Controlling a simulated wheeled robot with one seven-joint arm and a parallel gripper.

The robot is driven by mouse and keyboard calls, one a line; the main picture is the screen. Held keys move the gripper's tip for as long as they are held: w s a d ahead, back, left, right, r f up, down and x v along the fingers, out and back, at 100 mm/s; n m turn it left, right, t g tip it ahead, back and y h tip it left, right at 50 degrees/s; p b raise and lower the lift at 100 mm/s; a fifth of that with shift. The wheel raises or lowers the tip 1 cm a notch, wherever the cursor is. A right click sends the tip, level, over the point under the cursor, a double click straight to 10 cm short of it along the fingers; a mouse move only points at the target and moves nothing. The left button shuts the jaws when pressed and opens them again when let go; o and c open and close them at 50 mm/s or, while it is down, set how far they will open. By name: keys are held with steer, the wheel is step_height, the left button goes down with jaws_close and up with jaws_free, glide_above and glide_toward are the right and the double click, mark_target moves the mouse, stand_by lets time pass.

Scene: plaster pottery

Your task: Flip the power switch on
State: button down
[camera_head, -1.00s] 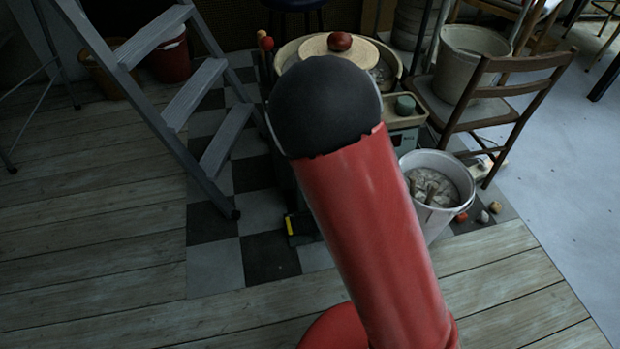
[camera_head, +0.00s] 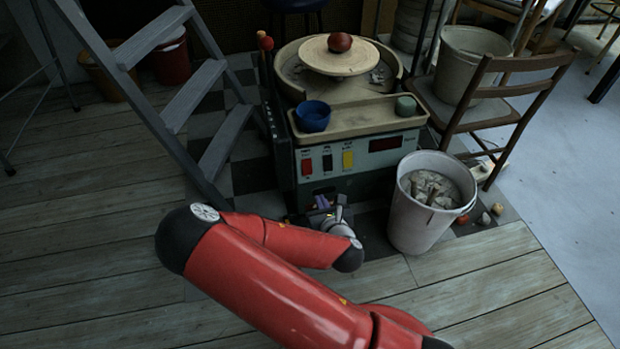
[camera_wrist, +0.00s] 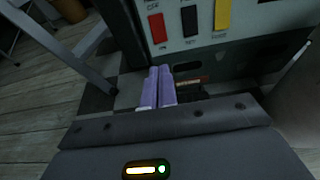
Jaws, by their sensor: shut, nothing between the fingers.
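The pottery wheel's green-grey base (camera_head: 400,160) has a front panel with a red switch (camera_head: 306,167), a black switch (camera_head: 327,162) and a yellow switch (camera_head: 348,159). Their labels are too small to read, so I cannot tell which is the power switch. In the wrist view the red switch (camera_wrist: 157,28), black switch (camera_wrist: 189,20) and yellow switch (camera_wrist: 222,14) show at the top. My gripper (camera_head: 321,201), with purple fingers, is shut and empty, low in front of the panel. In the wrist view its fingertips (camera_wrist: 159,69) appear below the red switch, apart from it.
A blue bowl (camera_head: 313,116) and a green lump (camera_head: 405,105) sit on the wheel's tray. A white bucket (camera_head: 411,222) stands close at the right of the base. A grey stepladder (camera_head: 193,95) stands at the left. The wooden floor in front is mostly clear.

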mark_target(308, 173)
steer(key=x, duration=1.4)
steer(key=shift+w+b, duration=0.1)
steer(key=shift+b, duration=0.3)
steer(key=shift+f+b, duration=0.3)
steer(key=shift+b, duration=0.3)
steer(key=shift+w+r+t, duration=0.1)
steer(key=shift+w+t, duration=0.05)
steer(key=shift+t, duration=0.15)
steer(key=shift+r, duration=0.15)
steer(key=shift+r+p, duration=0.4)
steer(key=shift+r, duration=0.4)
